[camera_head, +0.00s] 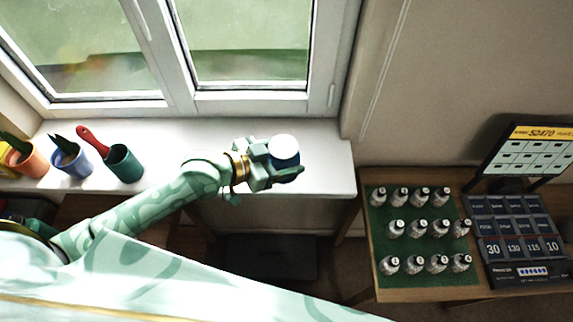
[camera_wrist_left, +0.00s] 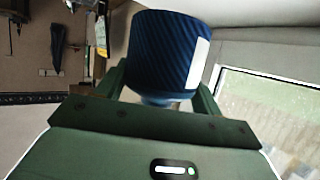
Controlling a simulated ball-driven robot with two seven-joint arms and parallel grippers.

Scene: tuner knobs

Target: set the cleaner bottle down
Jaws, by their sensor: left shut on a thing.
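The cleaner bottle (camera_head: 285,149) is dark blue with a round white top, seen from above in the head view. In the left wrist view the cleaner bottle (camera_wrist_left: 168,50) is a ribbed dark blue body with a pale label at one side. My left gripper (camera_head: 278,172) is shut on the bottle, with a green finger on either side of it. The bottle is over the right part of the white windowsill (camera_head: 325,165); I cannot tell whether its base touches the sill. My right gripper is not in view.
A teal pot (camera_head: 124,164) with a red-handled tool, a blue pot (camera_head: 71,162) and an orange pot (camera_head: 28,162) stand on the sill's left. The sill right of the bottle is clear. Several small bottles stand on a green mat (camera_head: 380,230) on the right table.

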